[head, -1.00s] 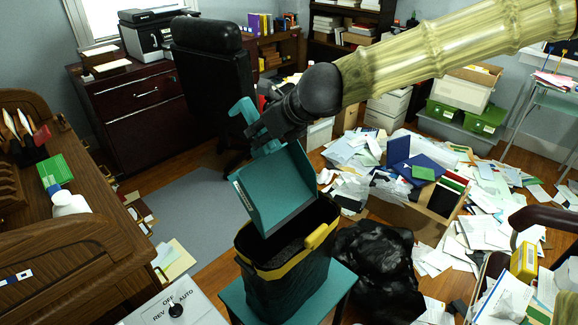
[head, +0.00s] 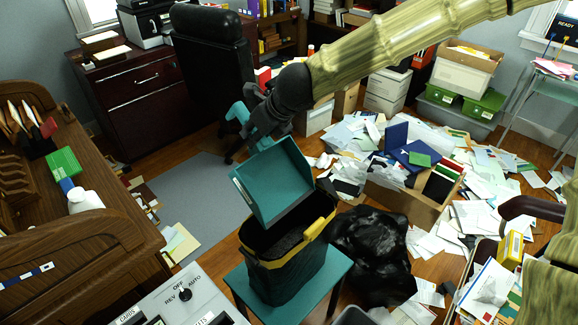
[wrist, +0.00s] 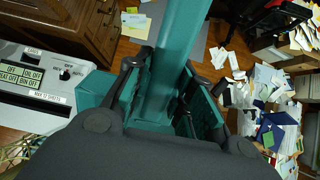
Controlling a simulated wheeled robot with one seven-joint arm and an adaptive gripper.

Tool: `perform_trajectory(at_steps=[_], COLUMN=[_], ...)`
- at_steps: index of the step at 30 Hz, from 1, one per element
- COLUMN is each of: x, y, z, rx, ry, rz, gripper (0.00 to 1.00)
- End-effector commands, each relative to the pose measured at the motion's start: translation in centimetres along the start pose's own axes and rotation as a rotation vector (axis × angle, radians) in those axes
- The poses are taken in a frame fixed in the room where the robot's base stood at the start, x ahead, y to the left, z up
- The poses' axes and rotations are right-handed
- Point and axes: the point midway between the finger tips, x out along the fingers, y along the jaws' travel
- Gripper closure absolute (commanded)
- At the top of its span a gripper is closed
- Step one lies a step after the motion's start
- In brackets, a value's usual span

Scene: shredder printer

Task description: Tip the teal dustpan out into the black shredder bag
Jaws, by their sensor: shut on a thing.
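The teal dustpan (head: 272,182) is above the black shredder bag in the head view, its pan tilted and its inside facing the camera; I see nothing lying in it. My gripper (head: 258,138) is shut on the dustpan's handle, which also shows between the fingers in the wrist view (wrist: 178,60). The black shredder bag (head: 285,272) stands upright with a yellow band round its mouth, on a teal stool (head: 333,270). The pan's lower edge overlaps the bag's opening in the picture.
A full black rubbish bag (head: 372,250) slumps right of the stool. Loose papers and an open box (head: 405,203) cover the floor beyond it. A grey control panel (head: 180,295) is at front left, near the wooden desk (head: 95,255). An office chair (head: 212,70) stands behind.

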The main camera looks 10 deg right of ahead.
Motion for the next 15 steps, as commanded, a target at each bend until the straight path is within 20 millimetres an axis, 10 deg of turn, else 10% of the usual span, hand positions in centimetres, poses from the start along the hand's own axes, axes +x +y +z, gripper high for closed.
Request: perform_trajectory(at_steps=[15], x=[0.8], y=[0.0], z=[1.2], rx=[0.0], ry=[0.064], rz=[0.0], gripper=[1.0])
